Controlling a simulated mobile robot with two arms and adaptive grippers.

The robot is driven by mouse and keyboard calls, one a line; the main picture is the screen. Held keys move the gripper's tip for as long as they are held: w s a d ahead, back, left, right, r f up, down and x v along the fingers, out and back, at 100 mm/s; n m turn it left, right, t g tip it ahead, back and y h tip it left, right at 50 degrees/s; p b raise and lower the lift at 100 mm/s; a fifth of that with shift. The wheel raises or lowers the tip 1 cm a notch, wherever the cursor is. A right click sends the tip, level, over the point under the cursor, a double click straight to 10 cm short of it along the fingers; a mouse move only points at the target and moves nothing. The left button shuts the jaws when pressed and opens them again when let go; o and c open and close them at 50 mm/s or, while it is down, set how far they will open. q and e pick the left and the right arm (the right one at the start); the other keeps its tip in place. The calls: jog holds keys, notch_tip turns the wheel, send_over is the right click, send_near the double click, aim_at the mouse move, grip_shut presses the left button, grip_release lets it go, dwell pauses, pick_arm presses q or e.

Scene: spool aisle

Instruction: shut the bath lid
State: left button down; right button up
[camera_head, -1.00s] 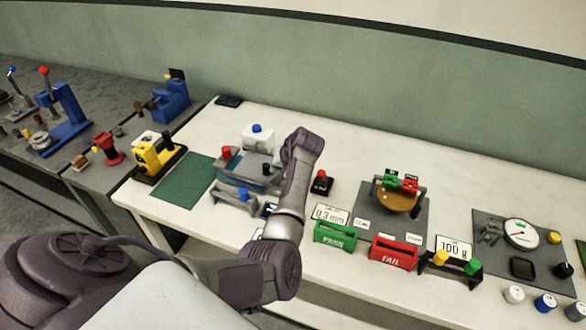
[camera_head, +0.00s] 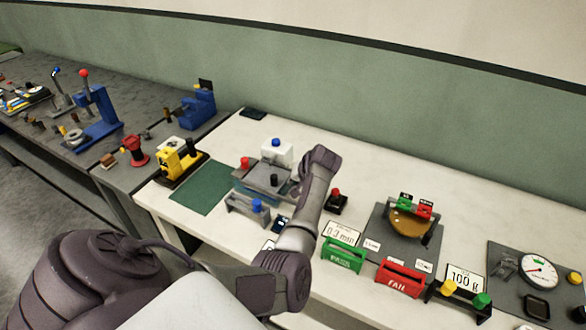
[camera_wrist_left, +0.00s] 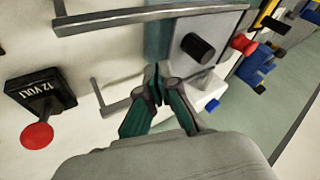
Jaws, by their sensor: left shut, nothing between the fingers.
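The bath (camera_head: 243,190) is a blue-teal box on the white bench, left of my left arm in the head view. Its grey lid (camera_head: 262,172) with a black knob lies about flat over it. In the left wrist view the lid (camera_wrist_left: 180,52) lies just beyond the fingers, with a teal strip of the bath (camera_wrist_left: 156,40) beside it. I cannot tell whether the lid is fully down. My left gripper (camera_wrist_left: 160,80) is shut and empty, fingertips close to the lid's near edge; contact is unclear. In the head view its fingers are hidden behind my arm. My right gripper is not in view.
A white container with a blue cap (camera_head: 277,151) is behind. A black 12-volt box (camera_head: 337,205) with a red knob is to the right. A bare green mat (camera_head: 202,188) lies left.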

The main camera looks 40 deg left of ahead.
pick_arm(q)
jog(key=shift+b+v, duration=1)
jog(key=shift+v, duration=4.15)
jog(key=s+d+f+m+t+h, duration=0.1)
jog(key=s+d+f+m, duration=0.1)
jog(key=s+d+f, duration=0.3)
jog(key=s+f+m+t, duration=0.1)
jog(key=s+f, duration=0.3)
jog(key=s, duration=0.4)
jog(key=s+d+m+h, duration=0.5)
jog(key=s+d+h, duration=0.2)
jog(key=s+d, duration=1)
notch_tip(320, 180, down, 28)
jog(key=s+g+b, duration=0.2)
jog(key=s+a+f, duration=0.2)
jog(key=s+f, duration=0.6)
jog(key=f, duration=0.1)
jog(key=s+a+f, duration=0.1)
jog(key=s+f, duration=0.7)
jog(key=s, duration=0.1)
jog(key=shift+a+f+m+g+y+b, duration=0.3)
jog(key=shift+a+f+g+y+b, duration=0.1)
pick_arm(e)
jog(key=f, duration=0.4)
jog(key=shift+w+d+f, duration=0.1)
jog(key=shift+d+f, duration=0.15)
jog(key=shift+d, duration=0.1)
